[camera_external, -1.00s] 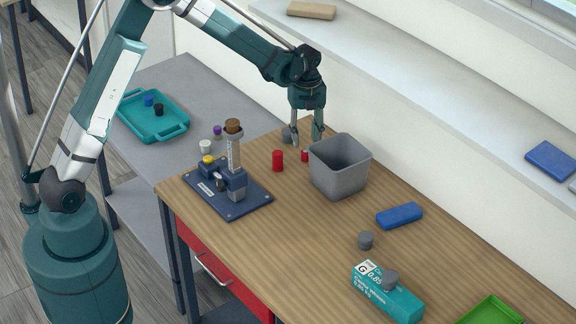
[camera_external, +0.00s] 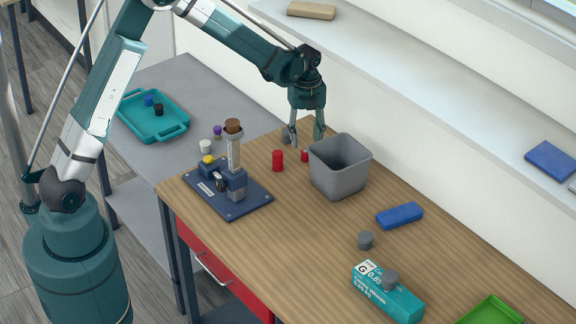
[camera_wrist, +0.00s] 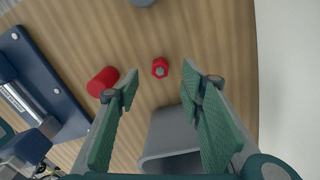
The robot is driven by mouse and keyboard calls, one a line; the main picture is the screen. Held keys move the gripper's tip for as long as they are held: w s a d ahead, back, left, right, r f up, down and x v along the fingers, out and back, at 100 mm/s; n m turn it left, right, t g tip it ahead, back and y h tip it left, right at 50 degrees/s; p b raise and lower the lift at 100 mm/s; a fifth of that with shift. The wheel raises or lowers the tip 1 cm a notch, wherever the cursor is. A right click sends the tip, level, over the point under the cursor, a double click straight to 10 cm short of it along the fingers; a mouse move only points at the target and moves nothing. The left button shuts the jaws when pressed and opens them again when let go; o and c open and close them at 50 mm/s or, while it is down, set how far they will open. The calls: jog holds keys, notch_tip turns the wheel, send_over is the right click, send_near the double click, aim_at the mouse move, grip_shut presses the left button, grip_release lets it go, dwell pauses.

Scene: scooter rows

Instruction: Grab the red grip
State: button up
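Two red things stand on the wooden table, and I cannot tell for sure which is the red grip. The larger red cylinder (camera_external: 277,160) is left of my gripper; in the wrist view it (camera_wrist: 102,82) lies beside the left finger.
A grey bin (camera_external: 322,178) stands close beside my gripper. A blue fixture plate (camera_external: 248,207) with an upright post is at the left. A blue block (camera_external: 400,216) and teal box (camera_external: 405,303) lie toward the right.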

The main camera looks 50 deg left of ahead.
aim_at(277, 152)
jog(key=s, duration=0.3)
jog(key=s+a+r+n+b, duration=0.1)
jog(key=s, duration=0.2)
jog(key=s+a+r+n, duration=0.1)
jog(key=s, duration=0.3)
jog(key=shift+r+b, duration=0.2)
jog(key=shift+b, duration=0.15)
jog(key=shift+f, duration=0.15)
jog(key=shift+f, duration=1.15)
jog(key=shift+f, duration=0.15)
jog(key=shift+f, duration=2.45)
jog(key=shift+c, duration=0.7)
jog(key=c, duration=0.9)
